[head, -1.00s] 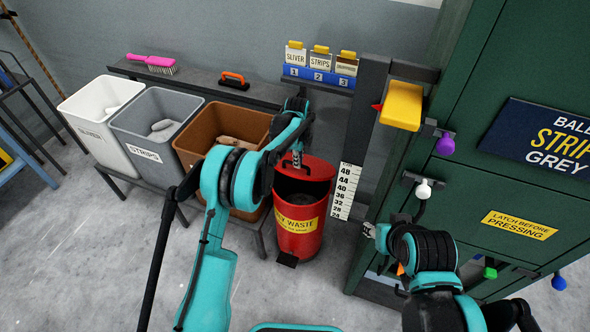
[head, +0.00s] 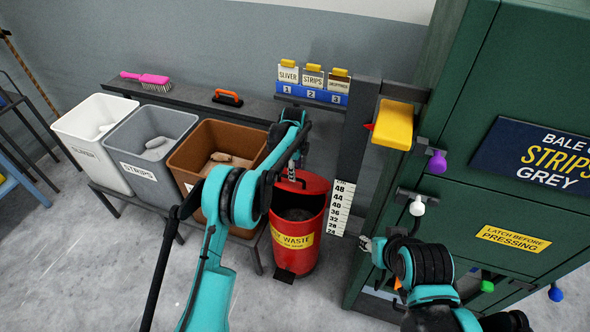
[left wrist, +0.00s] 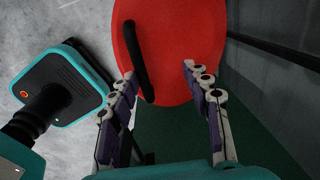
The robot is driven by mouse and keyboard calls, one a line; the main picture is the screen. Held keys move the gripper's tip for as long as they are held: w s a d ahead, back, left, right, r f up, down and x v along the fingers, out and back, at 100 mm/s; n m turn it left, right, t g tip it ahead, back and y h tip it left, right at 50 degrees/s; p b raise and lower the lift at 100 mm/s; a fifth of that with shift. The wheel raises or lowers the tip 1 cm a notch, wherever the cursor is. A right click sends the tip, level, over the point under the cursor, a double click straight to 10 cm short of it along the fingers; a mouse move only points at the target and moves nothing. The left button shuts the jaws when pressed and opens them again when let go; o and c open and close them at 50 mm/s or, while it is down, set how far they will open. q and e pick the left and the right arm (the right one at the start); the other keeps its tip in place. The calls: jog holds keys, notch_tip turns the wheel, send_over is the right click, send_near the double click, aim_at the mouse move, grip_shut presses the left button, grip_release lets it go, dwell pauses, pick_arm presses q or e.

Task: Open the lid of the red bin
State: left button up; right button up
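The red bin (head: 296,258) stands on the floor between the brown bin and the green press. Its red lid (head: 312,184) is tilted up at the back, and the dark inside shows in front of it. In the left wrist view the lid (left wrist: 190,45) fills the top middle, with its black handle (left wrist: 138,55). My left gripper (head: 293,176) is at the lid. In the left wrist view its fingers (left wrist: 158,72) are apart, with the handle between them, nearer the left finger. My right gripper (head: 366,244) is by the press front; its fingers are too small to read.
White (head: 92,160), grey (head: 150,172) and brown (head: 200,190) bins stand left of the red bin on a low stand. A shelf behind holds a pink brush (head: 146,80). The green press (head: 470,215) with its yellow part (head: 394,124) blocks the right. Floor at front left is clear.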

pick_arm(q)
jog(key=shift+r, duration=0.1)
dwell(0.6)
notch_tip(320, 180, up, 12)
jog(key=s, duration=0.1)
jog(key=shift+a, duration=0.2)
dwell(0.4)
